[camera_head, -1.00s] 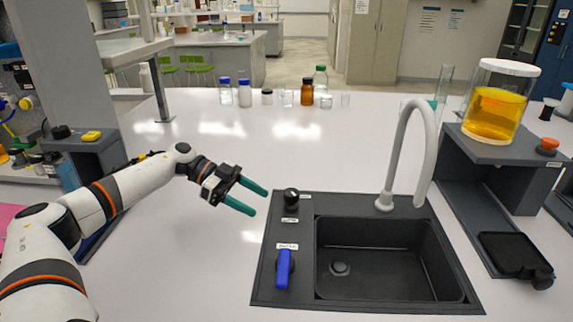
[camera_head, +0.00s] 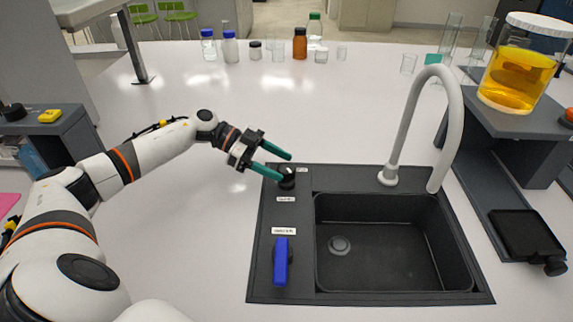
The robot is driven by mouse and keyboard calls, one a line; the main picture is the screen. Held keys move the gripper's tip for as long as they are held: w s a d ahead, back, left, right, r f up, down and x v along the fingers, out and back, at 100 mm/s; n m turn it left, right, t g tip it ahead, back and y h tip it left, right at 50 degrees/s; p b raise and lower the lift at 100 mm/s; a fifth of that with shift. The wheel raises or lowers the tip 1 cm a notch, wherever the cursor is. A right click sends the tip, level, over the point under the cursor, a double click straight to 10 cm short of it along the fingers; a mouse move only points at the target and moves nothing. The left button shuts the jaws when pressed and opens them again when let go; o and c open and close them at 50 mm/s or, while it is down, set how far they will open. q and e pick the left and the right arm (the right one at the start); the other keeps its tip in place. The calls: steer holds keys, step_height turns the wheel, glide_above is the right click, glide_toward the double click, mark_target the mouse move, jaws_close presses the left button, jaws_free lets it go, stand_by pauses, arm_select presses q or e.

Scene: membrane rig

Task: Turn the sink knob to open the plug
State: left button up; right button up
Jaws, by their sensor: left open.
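The black sink knob (camera_head: 288,180) stands at the upper left corner of the dark sink unit (camera_head: 256,290), with a small label below it. My left gripper (camera_head: 285,167) is open, its two green fingers pointing right at the knob. The nearer fingertip overlaps the knob in the picture, and the farther one is just behind it. I cannot tell whether they touch it. The round plug (camera_head: 340,245) lies in the floor of the black basin (camera_head: 400,265). My right gripper is out of view.
A white curved faucet (camera_head: 398,150) rises behind the basin. A dark stand (camera_head: 500,125) at the right bears a jar of yellow liquid (camera_head: 515,75). Bottles (camera_head: 300,44) and glassware line the back. The white table left of the sink is clear.

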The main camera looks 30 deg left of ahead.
mark_target(288, 170)
arm_select(q)
steer(key=shift+x, duration=1.45)
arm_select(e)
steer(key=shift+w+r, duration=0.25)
arm_select(q)
steer(key=shift+c, duration=0.4)
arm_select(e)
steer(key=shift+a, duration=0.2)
